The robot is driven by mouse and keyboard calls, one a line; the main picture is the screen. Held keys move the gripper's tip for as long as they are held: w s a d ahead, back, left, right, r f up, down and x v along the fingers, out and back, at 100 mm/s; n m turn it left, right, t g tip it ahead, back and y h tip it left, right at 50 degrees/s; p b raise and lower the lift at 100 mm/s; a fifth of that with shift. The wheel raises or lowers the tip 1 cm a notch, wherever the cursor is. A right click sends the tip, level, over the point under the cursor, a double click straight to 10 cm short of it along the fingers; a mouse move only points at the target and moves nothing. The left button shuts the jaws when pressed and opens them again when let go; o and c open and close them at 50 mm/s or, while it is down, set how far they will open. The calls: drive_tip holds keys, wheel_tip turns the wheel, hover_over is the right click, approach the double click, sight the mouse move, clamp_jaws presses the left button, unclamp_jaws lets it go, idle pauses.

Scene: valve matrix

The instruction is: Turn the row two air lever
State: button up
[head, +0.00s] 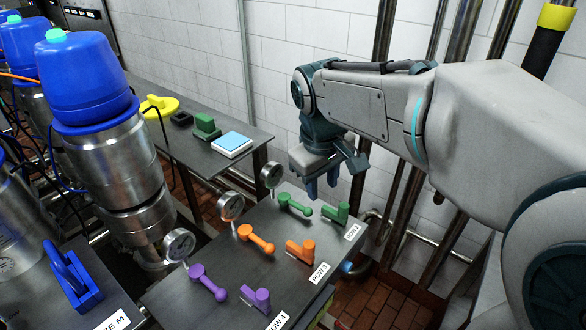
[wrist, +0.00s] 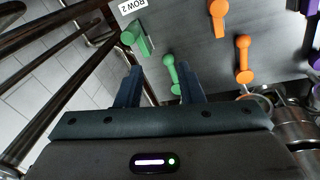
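The row two label (head: 352,231) stands beside two green levers on the dark panel. One green lever (head: 294,204) is a bar with a round knob; the other green lever (head: 337,212), nearer the label, is a blockier handle. I cannot read which one is air. My gripper (head: 322,188) hangs above and behind this row, its two blue fingers apart and empty. In the wrist view the knobbed green lever (wrist: 171,70) lies ahead between the finger lines, partly near the right finger. The blocky green lever (wrist: 134,38) lies ahead of the left finger.
Orange levers (head: 257,239) of row three and purple levers (head: 208,283) of row four share the panel (head: 232,290). Round gauges (head: 271,174) stand along its left edge. Pipes (head: 384,40) run by the wall behind. A side table (head: 165,125) holds small items.

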sight(295, 203)
drive_tip(key=w+a+r+n+p, duration=0.1)
drive_tip(key=w+a+r+n, duration=0.25)
drive_tip(key=a, duration=0.35)
drive_tip(key=shift+h, duration=0.3)
drive_tip(key=w+f, duration=0.1)
drive_tip(key=f, duration=0.3)
drive_tip(key=w+d+f+p, duration=0.1)
drive_tip(key=f, duration=0.4)
drive_tip(key=w+f, duration=0.1)
drive_tip(key=f, duration=0.4)
drive_tip(key=shift+d+p, duration=0.3)
clamp_jaws()
